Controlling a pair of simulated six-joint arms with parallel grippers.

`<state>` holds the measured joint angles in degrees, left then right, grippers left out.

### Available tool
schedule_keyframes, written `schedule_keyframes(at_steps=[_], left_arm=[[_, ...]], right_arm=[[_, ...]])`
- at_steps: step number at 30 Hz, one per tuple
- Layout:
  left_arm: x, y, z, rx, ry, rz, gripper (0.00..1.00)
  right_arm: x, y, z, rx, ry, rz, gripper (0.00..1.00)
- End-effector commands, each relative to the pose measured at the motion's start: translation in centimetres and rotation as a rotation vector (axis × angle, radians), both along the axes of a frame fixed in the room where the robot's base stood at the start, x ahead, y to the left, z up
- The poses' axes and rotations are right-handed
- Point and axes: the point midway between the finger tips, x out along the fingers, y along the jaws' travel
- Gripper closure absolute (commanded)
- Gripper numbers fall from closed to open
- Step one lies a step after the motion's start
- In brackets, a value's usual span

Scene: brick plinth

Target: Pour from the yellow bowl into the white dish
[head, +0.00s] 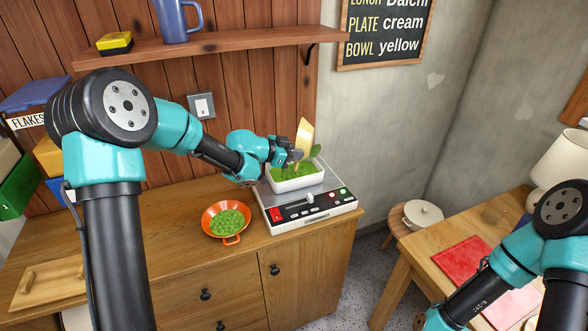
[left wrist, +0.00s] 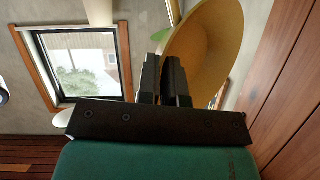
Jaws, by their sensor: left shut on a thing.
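The yellow bowl (head: 305,132) is tipped steeply on its side above the white dish (head: 298,184) in the head view. My left gripper (head: 297,155) is shut on the bowl's edge. In the left wrist view the bowl (left wrist: 208,45) stands at the fingers (left wrist: 168,78), its hollow inside showing. Green matter (head: 316,151) shows beside the bowl's lower edge, over the dish. The white dish has green pieces in it and stands on a scale (head: 305,212). My right arm reaches the bottom edge at right; its fingers are out of view.
An orange pan (head: 227,221) of green pieces stands left of the scale on the wooden cabinet. A shelf (head: 200,46) with a blue mug (head: 178,20) hangs above. A lidded white pot (head: 422,213) is on a stool at right.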

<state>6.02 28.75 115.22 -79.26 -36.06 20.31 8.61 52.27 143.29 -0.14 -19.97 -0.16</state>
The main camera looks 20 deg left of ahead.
Motion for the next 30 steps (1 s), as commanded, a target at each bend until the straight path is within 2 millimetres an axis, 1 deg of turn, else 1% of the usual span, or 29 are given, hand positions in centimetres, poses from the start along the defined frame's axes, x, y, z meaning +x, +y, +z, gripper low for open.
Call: schedule_keyframes(at_steps=[5,7,11,16,18,20,30], left_arm=[[0.0,0.1,0.1,-0.016,-0.003,0.000,1.00],[0.0,-0.1,0.1,0.005,-0.003,-0.001,1.00],[0.1,-1.1,0.1,0.113,0.004,-0.002,1.00],[0.3,-3.1,-0.2,0.245,0.016,-0.002,1.00],[0.3,-3.3,-0.5,0.300,0.019,0.000,1.00],[0.4,-3.3,-0.6,0.321,0.022,0.002,1.00],[0.4,-3.2,-0.6,0.317,0.022,0.002,1.00]], right_arm=[[0.0,0.0,0.0,0.000,0.000,0.000,0.57],[0.0,0.0,0.0,0.000,0.000,0.000,0.57],[0.0,0.0,0.0,0.000,0.000,0.000,0.57],[0.0,0.0,0.0,0.000,0.000,0.000,0.57],[0.0,0.0,0.0,0.000,0.000,0.000,0.57],[0.0,0.0,0.0,0.000,0.000,0.000,0.57],[0.0,0.0,0.0,0.000,0.000,0.000,0.57]])
